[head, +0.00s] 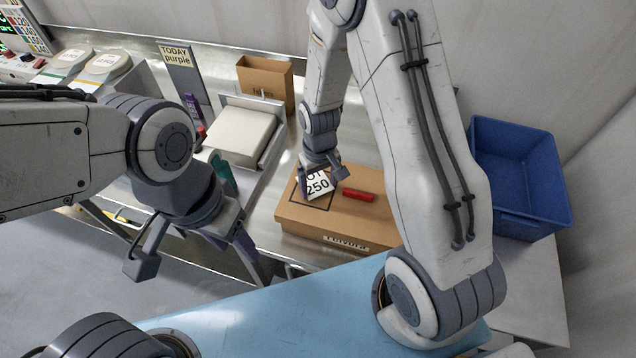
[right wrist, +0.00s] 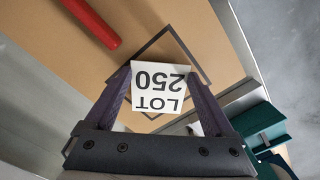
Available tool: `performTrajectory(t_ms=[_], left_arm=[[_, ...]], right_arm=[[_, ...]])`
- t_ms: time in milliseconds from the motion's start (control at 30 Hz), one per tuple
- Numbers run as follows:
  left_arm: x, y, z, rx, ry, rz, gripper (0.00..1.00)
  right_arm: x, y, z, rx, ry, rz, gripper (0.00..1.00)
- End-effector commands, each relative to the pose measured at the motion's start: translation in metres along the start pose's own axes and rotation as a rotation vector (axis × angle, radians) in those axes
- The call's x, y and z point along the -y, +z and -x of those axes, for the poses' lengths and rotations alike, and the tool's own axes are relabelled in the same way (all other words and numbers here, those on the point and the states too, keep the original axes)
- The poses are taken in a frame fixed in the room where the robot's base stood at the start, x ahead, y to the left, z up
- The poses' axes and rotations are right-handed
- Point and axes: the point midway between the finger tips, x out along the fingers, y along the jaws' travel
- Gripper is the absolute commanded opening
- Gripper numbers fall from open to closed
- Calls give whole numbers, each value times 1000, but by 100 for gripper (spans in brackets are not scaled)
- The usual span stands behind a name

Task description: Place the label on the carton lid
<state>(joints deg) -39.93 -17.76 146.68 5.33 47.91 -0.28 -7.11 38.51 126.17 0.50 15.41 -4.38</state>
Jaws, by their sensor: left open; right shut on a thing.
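The label (head: 318,185) is a white square printed "LOT 250". It also shows in the right wrist view (right wrist: 158,88). My right gripper (head: 320,183) is shut on it, with a finger at each side. The label is over the black square outline (head: 303,205) on the brown carton lid (head: 380,222) and covers part of it. I cannot tell whether the label touches the lid. A red bar (head: 358,195) lies on the lid beside the outline. My left gripper (head: 198,262) is open and empty, left of the carton and apart from it.
A blue bin (head: 520,170) stands at the right. An open brown box (head: 265,80) and a grey machine with a pale top (head: 240,132) stand behind and left of the carton. A sign (head: 174,56) reads "TODAY purple". Two lidded containers (head: 105,62) sit at the back left.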

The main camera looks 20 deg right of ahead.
Motion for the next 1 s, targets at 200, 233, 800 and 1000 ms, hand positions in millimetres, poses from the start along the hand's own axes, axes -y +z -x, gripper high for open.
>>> performTrajectory(t_ms=[200,233,800,1000], left_arm=[[0,0,5,0,0,-1,53],[0,0,5,0,0,-1,53],[0,0,-7,0,0,1,53],[1,0,-8,0,0,1,53]], right_arm=[[0,0,-12,0,0,0,13],[0,0,-12,-1,0,0,13],[1,1,-28,1,0,2,13],[1,1,-29,1,0,3,100]])
